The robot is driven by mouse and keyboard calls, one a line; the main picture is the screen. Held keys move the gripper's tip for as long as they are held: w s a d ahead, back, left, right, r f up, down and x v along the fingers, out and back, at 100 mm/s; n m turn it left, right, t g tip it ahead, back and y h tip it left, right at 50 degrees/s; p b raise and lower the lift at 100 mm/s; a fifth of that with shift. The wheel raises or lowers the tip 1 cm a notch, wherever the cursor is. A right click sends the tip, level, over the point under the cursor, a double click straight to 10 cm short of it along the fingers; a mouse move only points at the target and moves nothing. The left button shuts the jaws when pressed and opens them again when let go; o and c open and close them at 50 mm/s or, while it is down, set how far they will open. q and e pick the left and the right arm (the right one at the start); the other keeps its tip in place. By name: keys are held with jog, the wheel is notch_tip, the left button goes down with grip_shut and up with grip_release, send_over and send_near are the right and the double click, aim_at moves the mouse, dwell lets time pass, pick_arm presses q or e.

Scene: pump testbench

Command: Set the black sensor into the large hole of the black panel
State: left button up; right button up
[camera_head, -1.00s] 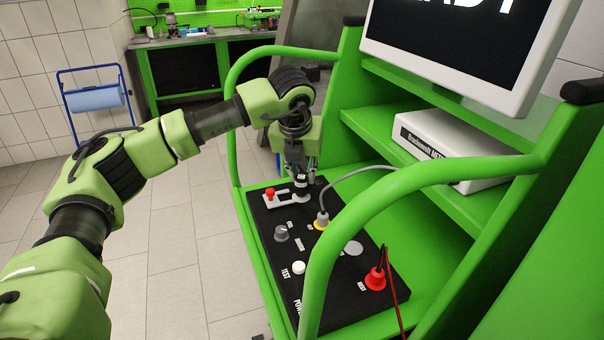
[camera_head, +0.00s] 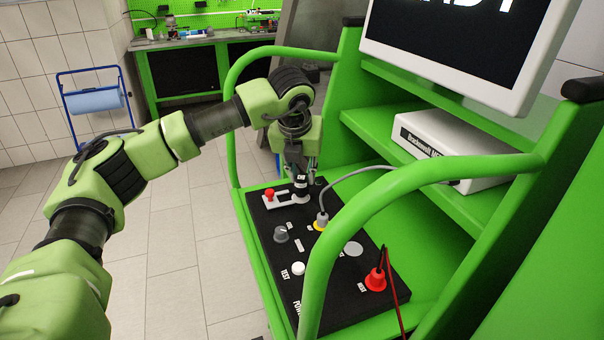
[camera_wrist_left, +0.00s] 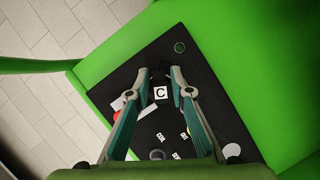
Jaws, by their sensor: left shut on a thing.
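My left gripper (camera_head: 300,170) is shut on the black sensor (camera_head: 300,187), which has a white label. In the left wrist view the sensor's label (camera_wrist_left: 161,93) reads "C" and lies between the two fingers (camera_wrist_left: 162,74). The gripper holds the sensor over the far end of the black panel (camera_head: 335,290), close to the panel surface. I cannot tell whether the sensor touches it. A round, green-rimmed opening (camera_wrist_left: 179,47) shows in the panel just beyond the fingertips. What lies directly under the sensor is hidden. My right gripper is not in view.
The panel carries a red-knobbed lever on a white plate (camera_head: 274,202), a grey knob (camera_head: 281,233), a yellow-ringed plug with a grey cable (camera_head: 321,220) and a red plug (camera_head: 375,279). Green cart rails (camera_head: 345,235) curve alongside. A white box (camera_head: 440,150) sits on the shelf.

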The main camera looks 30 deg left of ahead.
pick_arm(q)
jog(key=shift+f+b, duration=0.95)
jog(key=shift+f, duration=0.1)
dwell(0.4)
jog(key=o, duration=1)
jog(key=o, duration=0.4)
jog(key=shift+r, duration=0.1)
jog(key=shift+r+p, duration=2.3)
jog(key=shift+r, duration=1.65)
